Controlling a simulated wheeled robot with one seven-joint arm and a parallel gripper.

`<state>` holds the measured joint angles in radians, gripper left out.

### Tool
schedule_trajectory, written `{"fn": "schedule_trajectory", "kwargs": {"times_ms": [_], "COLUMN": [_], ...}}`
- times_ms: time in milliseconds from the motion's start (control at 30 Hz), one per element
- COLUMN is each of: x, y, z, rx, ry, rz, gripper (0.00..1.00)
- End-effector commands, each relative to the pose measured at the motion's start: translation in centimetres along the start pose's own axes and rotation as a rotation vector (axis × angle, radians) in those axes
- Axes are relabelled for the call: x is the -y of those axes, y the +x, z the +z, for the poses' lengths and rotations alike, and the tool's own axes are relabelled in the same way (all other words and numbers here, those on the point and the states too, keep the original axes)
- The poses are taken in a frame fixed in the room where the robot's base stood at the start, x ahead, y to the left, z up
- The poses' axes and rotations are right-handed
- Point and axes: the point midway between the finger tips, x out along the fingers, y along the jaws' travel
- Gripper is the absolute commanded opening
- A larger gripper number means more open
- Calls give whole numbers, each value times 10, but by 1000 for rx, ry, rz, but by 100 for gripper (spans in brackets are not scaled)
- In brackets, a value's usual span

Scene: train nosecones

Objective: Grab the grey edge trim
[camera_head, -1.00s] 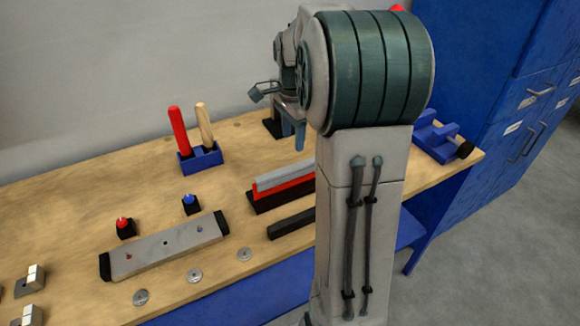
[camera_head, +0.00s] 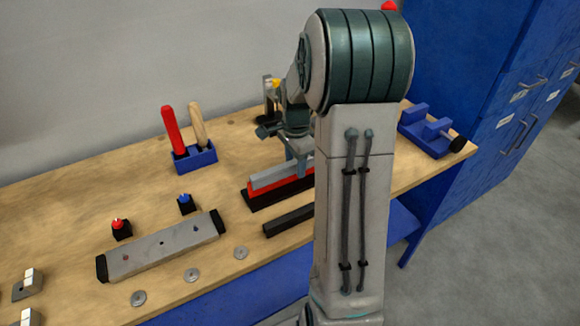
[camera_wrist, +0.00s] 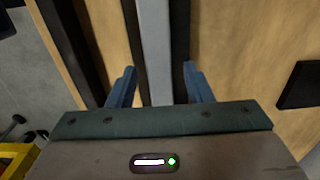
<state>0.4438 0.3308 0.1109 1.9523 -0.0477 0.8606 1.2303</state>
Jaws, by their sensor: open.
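The grey edge trim (camera_head: 274,179) is a long grey bar lying along the top of a red strip on a black base (camera_head: 262,199). My gripper (camera_head: 299,160) is open and empty, pointing down over the right part of the trim, partly hidden by my arm. In the wrist view the trim (camera_wrist: 156,45) runs between the two blue fingers of my gripper (camera_wrist: 160,75), with a gap on each side. The right end of the trim is hidden behind my arm in the head view.
A black bar (camera_head: 288,220) lies in front of the trim. A blue holder (camera_head: 196,158) with a red and a wooden handle stands behind left. A grey plate (camera_head: 160,247) with black ends lies front left. A blue vise-like fixture (camera_head: 430,137) stands right. Bare wood lies between.

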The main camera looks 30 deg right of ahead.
Motion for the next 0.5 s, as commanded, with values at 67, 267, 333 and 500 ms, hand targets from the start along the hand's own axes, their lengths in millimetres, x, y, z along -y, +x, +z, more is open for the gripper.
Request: {"fn": "schedule_trajectory", "kwargs": {"times_ms": [67,267,333,500], "x": [0,0,0,0], "y": [0,0,0,-2], "z": [0,0,0,0], "rx": [0,0,0,-1], "ry": [0,0,0,-1], "rz": [0,0,0,-1], "gripper": [38,0,0,0]}}
